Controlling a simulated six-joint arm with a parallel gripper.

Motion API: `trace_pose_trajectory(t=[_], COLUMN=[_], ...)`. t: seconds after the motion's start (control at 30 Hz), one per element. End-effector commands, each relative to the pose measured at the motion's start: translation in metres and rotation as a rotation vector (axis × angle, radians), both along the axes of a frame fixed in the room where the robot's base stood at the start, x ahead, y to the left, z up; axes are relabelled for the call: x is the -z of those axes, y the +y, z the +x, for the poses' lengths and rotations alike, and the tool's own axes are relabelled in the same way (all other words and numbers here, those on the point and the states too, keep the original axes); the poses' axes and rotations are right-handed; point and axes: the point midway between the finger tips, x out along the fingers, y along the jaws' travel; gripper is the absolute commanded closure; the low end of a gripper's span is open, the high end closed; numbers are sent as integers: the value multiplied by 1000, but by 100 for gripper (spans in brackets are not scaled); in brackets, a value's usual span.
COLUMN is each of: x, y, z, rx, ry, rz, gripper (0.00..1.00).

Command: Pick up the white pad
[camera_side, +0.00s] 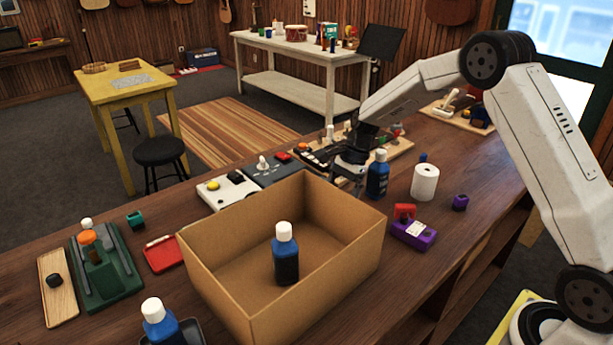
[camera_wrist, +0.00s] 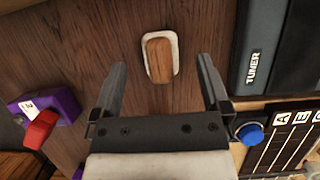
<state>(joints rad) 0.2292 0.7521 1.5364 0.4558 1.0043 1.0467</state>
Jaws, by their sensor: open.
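The white pad (camera_wrist: 175,43) lies flat on the brown wooden counter in the wrist view, with a brown wooden block or grip on top of it. Only its white rim shows around the wood. My gripper (camera_wrist: 163,75) is open and empty, its two dark fingers to the left and right of the pad in that view. The pad lies a little beyond the fingertips' line, and no contact shows. In the side view my gripper (camera_side: 345,178) hangs over the counter behind the cardboard box. I cannot make out the pad there; the box or gripper seems to hide it.
The open cardboard box (camera_side: 215,275) holds a blue bottle (camera_side: 285,260). Another blue bottle (camera_side: 377,178) and a white roll (camera_side: 425,184) stand right of my gripper. A purple device (camera_side: 414,234) lies in front of them. A dark tuner (camera_wrist: 262,50) flanks the pad's right.

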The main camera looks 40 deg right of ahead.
Motion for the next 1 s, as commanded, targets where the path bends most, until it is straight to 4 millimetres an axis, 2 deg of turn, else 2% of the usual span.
trace_pose_trajectory(t=[0.1, 0.23, 0.77, 0.87, 1.0], x=[13, 21, 22, 22, 22], y=[5, 9, 9, 9, 9], z=[0, 0, 0, 0, 0], rx=[-2, -2, -1, -1, -1], ry=[1, -1, -2, -2, -2], rz=[1, 1, 1, 1, 1], gripper=[3, 3, 3, 32, 76])
